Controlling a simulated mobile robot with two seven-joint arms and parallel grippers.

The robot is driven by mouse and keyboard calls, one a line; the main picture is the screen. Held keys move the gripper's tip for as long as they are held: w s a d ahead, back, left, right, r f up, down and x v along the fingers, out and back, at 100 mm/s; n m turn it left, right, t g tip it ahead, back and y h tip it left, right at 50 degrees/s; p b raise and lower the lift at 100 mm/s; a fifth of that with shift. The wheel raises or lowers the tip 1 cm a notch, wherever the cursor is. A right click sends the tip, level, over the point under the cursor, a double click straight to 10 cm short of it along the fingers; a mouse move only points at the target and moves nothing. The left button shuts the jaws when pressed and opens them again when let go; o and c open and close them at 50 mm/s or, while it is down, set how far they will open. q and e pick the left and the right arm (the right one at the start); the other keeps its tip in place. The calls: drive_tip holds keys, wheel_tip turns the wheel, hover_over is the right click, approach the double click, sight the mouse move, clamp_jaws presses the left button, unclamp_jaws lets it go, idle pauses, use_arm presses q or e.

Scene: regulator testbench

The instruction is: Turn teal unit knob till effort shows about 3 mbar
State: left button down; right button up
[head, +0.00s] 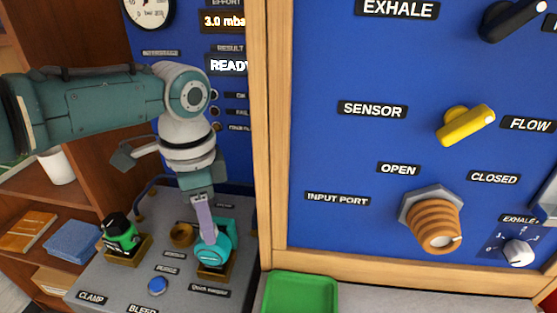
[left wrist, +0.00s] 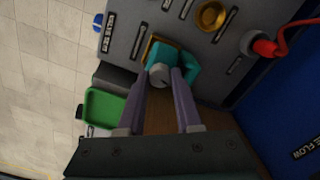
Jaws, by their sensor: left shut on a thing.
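The teal unit (head: 212,250) sits in a brass-coloured seat on the grey testbench deck, and it also shows in the left wrist view (left wrist: 186,68). Its grey knob (left wrist: 159,75) faces my left gripper. My left gripper (head: 205,232) is shut on the knob, with one finger on each side of it in the left wrist view (left wrist: 161,78). The effort display (head: 223,21) at the top of the blue panel reads 3.0 mba, its right edge cut off. The result display (head: 228,66) below it reads READY. My right gripper is not in view.
A green unit (head: 119,234) sits in another seat at the left, and an empty brass ring (head: 182,235) lies between. A blue button (head: 157,286) is in front. A green tray (head: 300,294) stands to the right, below the wood-framed blue panel (head: 330,150) with its knobs.

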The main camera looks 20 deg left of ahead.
use_arm(q)
drive_tip(key=c, duration=0.6)
unclamp_jaws()
drive_tip(key=shift+o, duration=0.2)
drive_tip(key=shift+r, duration=0.1)
drive_tip(key=shift+r, duration=0.35)
wheel_tip(320, 180, up, 9)
